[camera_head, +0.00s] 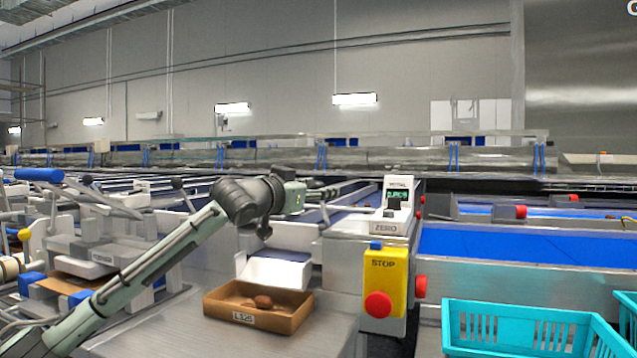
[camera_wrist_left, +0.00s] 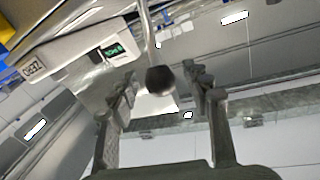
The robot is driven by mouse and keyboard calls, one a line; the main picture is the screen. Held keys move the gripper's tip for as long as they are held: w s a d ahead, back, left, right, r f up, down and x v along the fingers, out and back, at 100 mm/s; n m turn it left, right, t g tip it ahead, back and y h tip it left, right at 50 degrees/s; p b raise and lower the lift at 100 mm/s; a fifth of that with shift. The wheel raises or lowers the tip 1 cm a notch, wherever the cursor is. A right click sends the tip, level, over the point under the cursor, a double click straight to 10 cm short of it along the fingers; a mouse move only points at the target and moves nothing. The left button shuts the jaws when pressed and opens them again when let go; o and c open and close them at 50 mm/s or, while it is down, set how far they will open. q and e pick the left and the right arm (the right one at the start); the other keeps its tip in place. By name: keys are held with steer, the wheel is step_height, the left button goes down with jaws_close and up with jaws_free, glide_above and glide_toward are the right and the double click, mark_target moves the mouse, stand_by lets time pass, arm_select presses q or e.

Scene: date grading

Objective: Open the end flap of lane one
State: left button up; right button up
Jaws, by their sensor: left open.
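My left gripper (camera_head: 325,190) reaches in from the left, above the end of a sorting lane. In the left wrist view the gripper (camera_wrist_left: 160,80) is open. A thin metal lever with a round black knob (camera_wrist_left: 160,81) shows between its two fingers, with no clear contact. The head view does not show this knob clearly; my gripper is in front of that area. The flap itself is hard to make out. My right gripper is out of view.
A counter box marked ZERO (camera_head: 386,228) and a yellow STOP box (camera_head: 385,280) with a red button stand just right of the lane end. Turquoise crates (camera_head: 520,313) are at lower right. Another lane with levers (camera_head: 100,215) lies left, near my arm.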

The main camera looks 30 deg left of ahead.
arm_select(q)
steer(key=shift+w, duration=0.3)
jaws_close()
stand_by(0.3)
